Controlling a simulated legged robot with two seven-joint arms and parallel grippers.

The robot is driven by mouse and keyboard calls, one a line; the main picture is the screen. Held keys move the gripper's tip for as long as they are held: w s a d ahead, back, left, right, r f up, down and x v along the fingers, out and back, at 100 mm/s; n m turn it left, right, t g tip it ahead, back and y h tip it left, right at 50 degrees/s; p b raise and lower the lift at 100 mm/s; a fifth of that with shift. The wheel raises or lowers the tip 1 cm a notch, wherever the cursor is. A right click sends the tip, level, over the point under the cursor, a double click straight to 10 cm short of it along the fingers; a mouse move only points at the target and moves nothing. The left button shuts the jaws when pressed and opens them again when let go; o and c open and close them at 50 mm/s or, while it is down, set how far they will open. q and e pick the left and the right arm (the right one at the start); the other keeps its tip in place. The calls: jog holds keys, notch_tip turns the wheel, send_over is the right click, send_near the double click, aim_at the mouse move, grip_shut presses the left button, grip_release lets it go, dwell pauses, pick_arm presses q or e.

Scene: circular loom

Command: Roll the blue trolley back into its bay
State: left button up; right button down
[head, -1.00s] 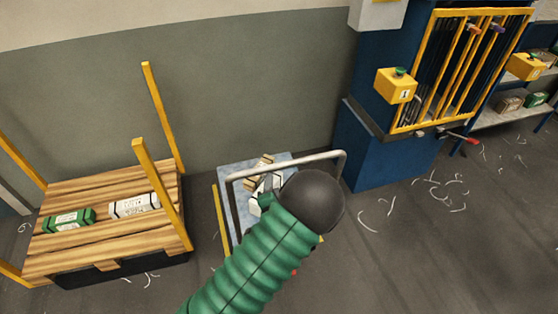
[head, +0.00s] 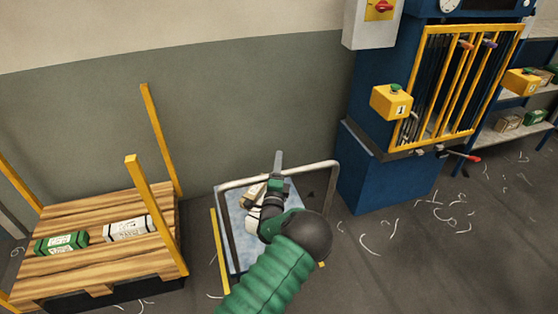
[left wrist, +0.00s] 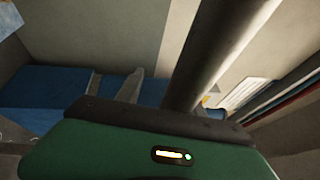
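The trolley has a pale blue deck (head: 236,206) and a grey tubular handle (head: 322,166). It stands on the floor by the wall, with yellow strips along its sides. My left arm reaches over it and hides much of the deck. My left gripper (head: 278,164) is at the middle of the handle, its fingers overlapping the bar in the head view. In the left wrist view a thick dark bar (left wrist: 222,50) runs close past the green gripper body. I cannot tell whether the fingers close on it. My right gripper is out of view.
A wooden pallet (head: 100,262) with yellow posts stands left, holding a green package (head: 61,243) and a white one (head: 128,229). A blue machine (head: 380,180) with a yellow gate stands right. The floor right of the trolley is open, with scattered pale scraps.

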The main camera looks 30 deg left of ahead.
pick_arm(q)
jog(key=shift+x, duration=0.85)
jog(key=shift+w+a, duration=0.1)
jog(key=shift+a, duration=0.15)
jog(key=shift+c, duration=0.4)
jog(key=shift+d+r, duration=0.1)
jog(key=shift+d, duration=0.15)
grip_shut()
